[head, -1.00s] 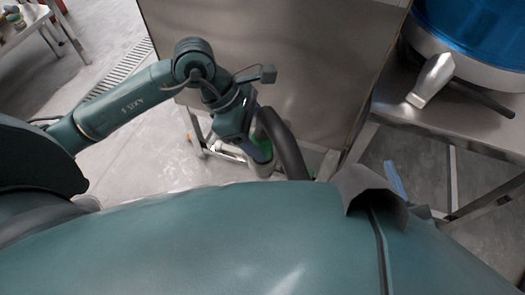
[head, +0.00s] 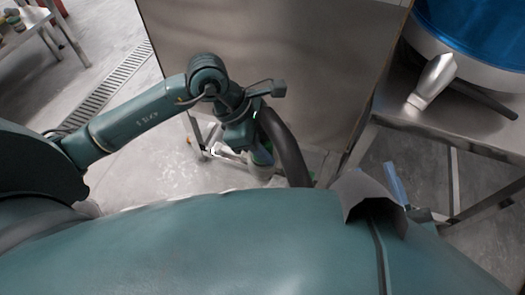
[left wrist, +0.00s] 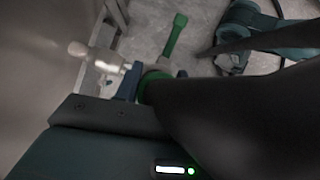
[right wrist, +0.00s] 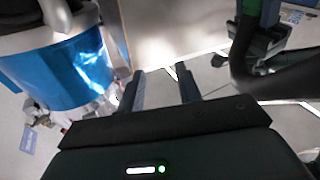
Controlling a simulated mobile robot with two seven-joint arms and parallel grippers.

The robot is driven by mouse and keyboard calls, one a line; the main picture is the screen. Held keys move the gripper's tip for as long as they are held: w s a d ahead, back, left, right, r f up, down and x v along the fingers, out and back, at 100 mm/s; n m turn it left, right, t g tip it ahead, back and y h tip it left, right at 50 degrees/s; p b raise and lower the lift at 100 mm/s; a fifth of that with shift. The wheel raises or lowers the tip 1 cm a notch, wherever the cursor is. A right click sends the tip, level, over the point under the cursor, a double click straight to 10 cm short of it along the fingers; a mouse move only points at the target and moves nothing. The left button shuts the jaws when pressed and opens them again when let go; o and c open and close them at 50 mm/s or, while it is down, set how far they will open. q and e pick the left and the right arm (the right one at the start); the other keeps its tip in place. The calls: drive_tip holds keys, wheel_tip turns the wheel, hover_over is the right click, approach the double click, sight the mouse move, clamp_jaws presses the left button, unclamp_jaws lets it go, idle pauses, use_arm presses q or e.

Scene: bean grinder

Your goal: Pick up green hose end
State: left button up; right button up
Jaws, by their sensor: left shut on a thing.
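The green hose end (left wrist: 152,84) shows in the left wrist view as a green collar at the end of a thick black hose (left wrist: 235,110). In the head view the black hose (head: 288,150) curves down beside my left gripper, and the green end is mostly covered. My right gripper (right wrist: 160,88) is open, with nothing between its fingers.
A metal fitting (left wrist: 95,56) and a green handle (left wrist: 175,35) are close to the hose end. A steel panel (head: 275,60) stands behind the left gripper.

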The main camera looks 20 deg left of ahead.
use_arm(q)
drive_tip(key=c, duration=0.4)
drive_tip(key=shift+c, duration=0.3)
drive_tip(key=shift+r, duration=0.2)
